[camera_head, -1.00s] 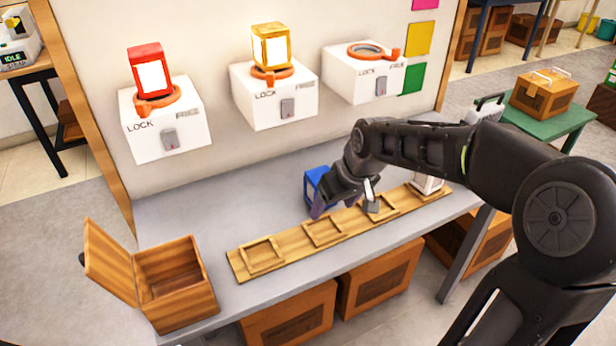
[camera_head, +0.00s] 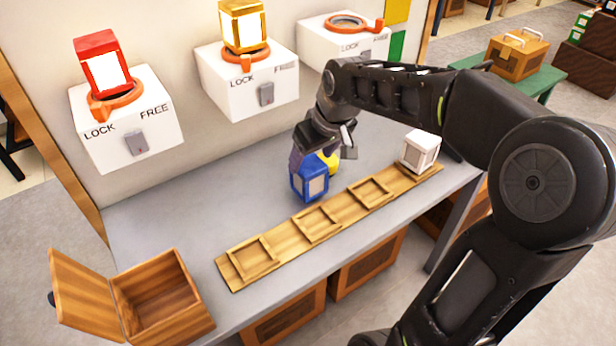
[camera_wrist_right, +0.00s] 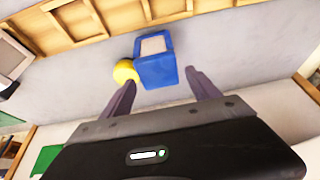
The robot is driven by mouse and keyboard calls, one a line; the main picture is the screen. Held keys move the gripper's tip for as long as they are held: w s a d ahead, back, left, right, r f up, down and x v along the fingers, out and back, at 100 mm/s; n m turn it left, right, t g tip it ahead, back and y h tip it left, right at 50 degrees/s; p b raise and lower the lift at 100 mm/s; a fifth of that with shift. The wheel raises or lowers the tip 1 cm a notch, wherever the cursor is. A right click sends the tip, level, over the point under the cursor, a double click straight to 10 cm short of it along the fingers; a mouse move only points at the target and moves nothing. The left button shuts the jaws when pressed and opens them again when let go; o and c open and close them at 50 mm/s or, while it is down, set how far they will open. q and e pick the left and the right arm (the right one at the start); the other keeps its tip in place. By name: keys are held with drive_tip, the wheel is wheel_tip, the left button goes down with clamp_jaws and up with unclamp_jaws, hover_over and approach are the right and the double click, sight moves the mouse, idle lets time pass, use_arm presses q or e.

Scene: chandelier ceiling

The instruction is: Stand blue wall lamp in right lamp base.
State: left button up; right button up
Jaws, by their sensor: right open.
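The blue wall lamp (camera_head: 311,180), with a pale panel and a yellow round part (camera_head: 329,161) beside it, is on the grey table behind the wooden rack. It also shows in the right wrist view (camera_wrist_right: 156,71), just beyond my fingertips. My right gripper (camera_head: 316,150) is open and over the lamp; the wrist view shows its two fingers (camera_wrist_right: 162,88) apart, pointing at the lamp. The right lamp base (camera_head: 345,38) is a white wall box with an empty orange ring, partly behind my arm. My left gripper is not in view.
Red (camera_head: 103,66) and gold (camera_head: 243,27) lamps stand in the left and middle bases. A white lamp (camera_head: 420,150) sits at the right end of the wooden rack (camera_head: 283,244), whose other slots are empty. An open wooden box (camera_head: 160,300) stands front left.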

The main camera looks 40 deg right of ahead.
drive_tip(key=shift+x, duration=1.25)
drive_tip(key=shift+f, duration=0.1)
drive_tip(key=x, duration=0.5)
drive_tip(key=shift+d, duration=0.2)
drive_tip(key=shift+c, duration=0.4)
drive_tip(key=c, duration=1.3)
wheel_tip(320, 180, up, 10)
drive_tip(key=shift+r+p, duration=0.1)
drive_tip(key=shift+p, duration=0.2)
